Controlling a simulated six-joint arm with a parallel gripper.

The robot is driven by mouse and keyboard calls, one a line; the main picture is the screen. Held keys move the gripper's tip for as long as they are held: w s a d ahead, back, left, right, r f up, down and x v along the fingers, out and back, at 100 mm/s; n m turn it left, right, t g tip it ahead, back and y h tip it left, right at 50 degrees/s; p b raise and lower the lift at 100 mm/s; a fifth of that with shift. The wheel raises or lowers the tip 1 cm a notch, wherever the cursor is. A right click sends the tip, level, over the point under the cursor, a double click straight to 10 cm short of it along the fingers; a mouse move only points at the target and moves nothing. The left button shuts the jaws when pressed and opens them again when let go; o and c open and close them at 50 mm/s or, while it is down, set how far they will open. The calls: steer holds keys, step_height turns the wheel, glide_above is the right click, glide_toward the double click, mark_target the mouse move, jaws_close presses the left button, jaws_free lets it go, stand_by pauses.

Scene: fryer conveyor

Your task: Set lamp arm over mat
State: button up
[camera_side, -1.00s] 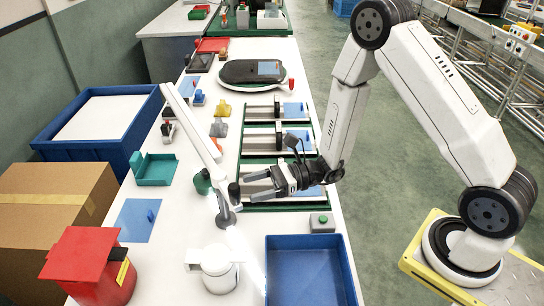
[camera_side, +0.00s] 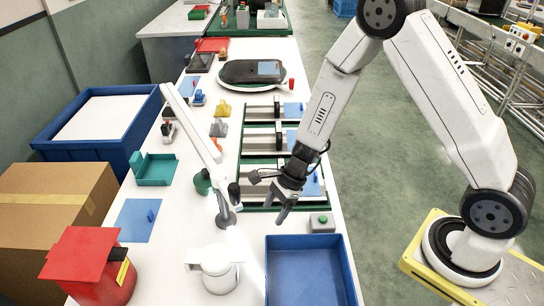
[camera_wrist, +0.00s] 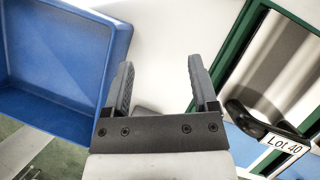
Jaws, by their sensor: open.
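The white jointed lamp arm (camera_side: 190,120) stands at the middle left of the white table in the side view. Its long bar slants from upper left down to a joint, and a shorter link drops to a dark grey foot. The lamp cannot be made out in the wrist view.
A blue tray (camera_side: 298,242) lies at the front right, below my gripper. Green-framed fixtures (camera_side: 262,140) stand behind it. A white pot (camera_side: 217,268), a red bin (camera_side: 72,262) and a teal holder (camera_side: 155,169) are nearby. A "Lot 40" label (camera_wrist: 284,144) shows in the wrist view.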

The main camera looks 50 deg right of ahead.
steer(key=w+d+r+n+t+h, duration=0.35)
steer(key=w+d+t+h, duration=0.25)
steer(key=w+d+h, duration=0.2)
steer(key=s+a+r+n+t+y, duration=0.3)
steer(key=a+n, duration=0.4)
steer(key=n, duration=0.5)
steer(key=s+a+r+n+t+y, duration=0.4)
steer(key=s+a+n+y, duration=0.3)
steer(key=n, duration=0.5)
steer(key=shift+s+a+r+t+y, duration=0.2)
steer(key=shift+a+t+y, duration=0.15)
steer(key=shift+t+y, duration=0.35)
steer(key=shift+w, duration=0.1)
steer(key=x, duration=0.7)
steer(key=shift+w, duration=0.35)
steer(key=shift+a, duration=0.15)
